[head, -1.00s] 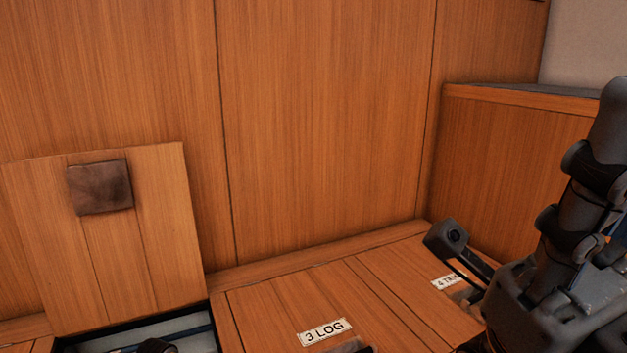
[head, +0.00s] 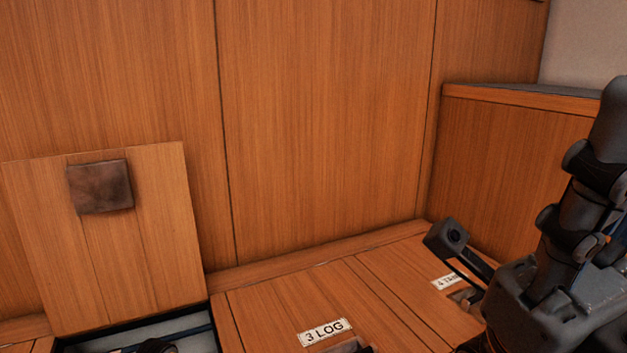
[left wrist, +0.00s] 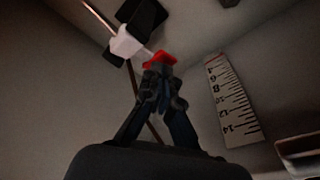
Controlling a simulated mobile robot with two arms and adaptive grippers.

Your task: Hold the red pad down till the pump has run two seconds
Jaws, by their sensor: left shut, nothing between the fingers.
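In the left wrist view the red pad (left wrist: 160,60) is a small red piece beside a white block (left wrist: 126,41) with black parts. My left gripper (left wrist: 158,72) is shut and empty, its fingertips at the pad's near edge and overlapping it in the picture. I cannot tell whether the pad is pressed down. In the head view only a dark bit of what seems to be my left arm (head: 156,346) shows in the open hatch. My right arm (head: 560,260) is at the right edge; its finger state is unclear. The pump is not identifiable.
A raised wooden lid (head: 150,240) with a dark square patch stands behind the open hatch (head: 195,335). Closed boards carry labels "3 LOG" (head: 325,332) and "4 TRI..." (head: 445,282). A numbered scale (left wrist: 232,98) lines the wall right of my left gripper.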

